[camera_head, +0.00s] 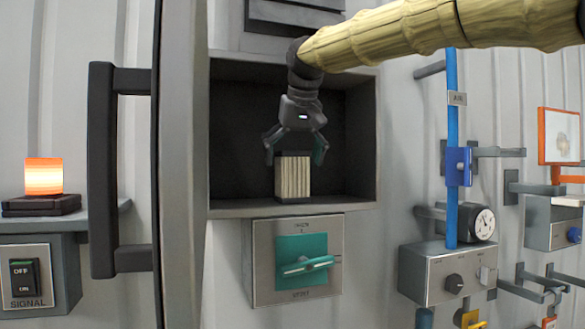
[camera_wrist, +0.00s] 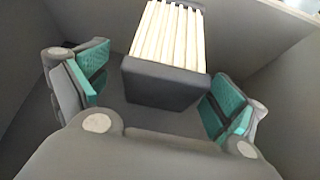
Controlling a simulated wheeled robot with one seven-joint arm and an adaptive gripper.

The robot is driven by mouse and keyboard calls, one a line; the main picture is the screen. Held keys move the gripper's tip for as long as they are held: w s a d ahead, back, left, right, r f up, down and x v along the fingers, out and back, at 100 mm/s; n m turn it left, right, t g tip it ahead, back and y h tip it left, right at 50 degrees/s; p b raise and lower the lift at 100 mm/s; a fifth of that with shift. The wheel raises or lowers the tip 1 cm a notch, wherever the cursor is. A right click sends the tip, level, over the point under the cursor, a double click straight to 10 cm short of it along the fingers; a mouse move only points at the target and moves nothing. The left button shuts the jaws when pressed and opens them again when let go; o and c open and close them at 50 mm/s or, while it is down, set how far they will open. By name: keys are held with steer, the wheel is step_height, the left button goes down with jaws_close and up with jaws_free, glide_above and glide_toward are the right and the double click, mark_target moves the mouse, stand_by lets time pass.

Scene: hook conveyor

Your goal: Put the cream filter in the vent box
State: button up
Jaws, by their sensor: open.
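The cream filter (camera_head: 293,177), a pleated cream block with dark end caps, stands upright on the floor of the vent box (camera_head: 290,208). The vent box is a dark open recess in the wall with a grey frame. My gripper (camera_head: 294,157) is inside the box opening, above and around the top of the filter. In the wrist view the filter (camera_wrist: 168,50) lies between the two teal-padded fingers, with a visible gap on each side. The fingers are open and I see no contact with the filter.
A large dark door handle (camera_head: 103,170) and door edge stand left of the box. Below the box is a panel with a teal rotary switch (camera_head: 303,262). A blue pipe (camera_head: 452,150), a gauge (camera_head: 483,224) and several wall hooks are at the right. A lit orange lamp (camera_head: 43,176) is far left.

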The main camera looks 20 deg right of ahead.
steer(key=b+v, duration=0.2)
steer(key=v, duration=0.2)
steer(key=shift+s+r, duration=0.2)
steer(key=shift+r, duration=0.05)
steer(key=shift+d+r, duration=0.2)
steer(key=shift+r, duration=0.05)
steer(key=shift+s, duration=0.1)
